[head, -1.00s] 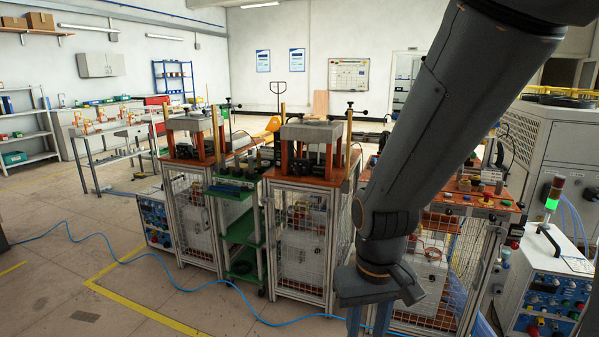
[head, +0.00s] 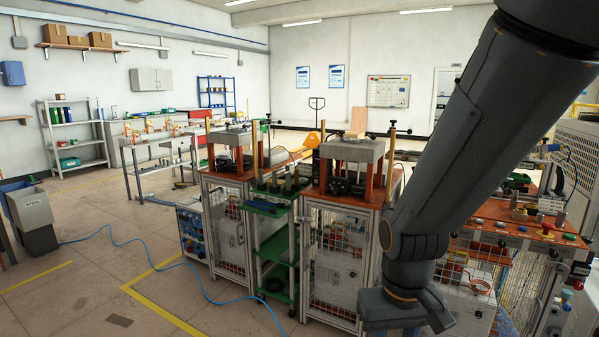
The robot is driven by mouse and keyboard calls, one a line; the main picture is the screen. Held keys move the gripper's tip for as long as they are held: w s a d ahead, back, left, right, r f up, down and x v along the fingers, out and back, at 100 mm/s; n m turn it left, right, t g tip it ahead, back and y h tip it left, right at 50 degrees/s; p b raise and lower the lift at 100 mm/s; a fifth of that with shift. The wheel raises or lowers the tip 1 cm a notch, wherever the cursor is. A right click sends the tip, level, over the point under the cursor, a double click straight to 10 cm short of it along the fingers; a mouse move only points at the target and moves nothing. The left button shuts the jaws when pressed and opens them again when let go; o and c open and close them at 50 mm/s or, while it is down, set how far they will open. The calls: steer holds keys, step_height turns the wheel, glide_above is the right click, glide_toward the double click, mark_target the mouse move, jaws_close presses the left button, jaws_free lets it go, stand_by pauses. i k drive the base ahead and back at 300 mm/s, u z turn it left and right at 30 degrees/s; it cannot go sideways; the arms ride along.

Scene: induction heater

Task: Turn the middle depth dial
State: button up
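No depth dial can be picked out in the head view. A blue control box (head: 193,231) with small knobs stands low beside the left caged station, too small to tell its dials apart. The right-hand station's top (head: 510,230) carries several coloured buttons and knobs, partly behind my arm. My arm crosses the right side of the view, and its wrist hangs in front of the caged stations. My gripper is below the bottom edge, out of view.
Two caged stations with presses, the left (head: 225,240) and the middle (head: 335,265), flank a green cart (head: 270,255). A blue hose (head: 150,245) lies on the floor. A grey bin (head: 32,220) stands at far left. The floor at front left is mostly clear.

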mark_target(335, 188)
steer(key=u, duration=0.3)
steer(key=i, duration=1.55)
steer(key=z, duration=0.4)
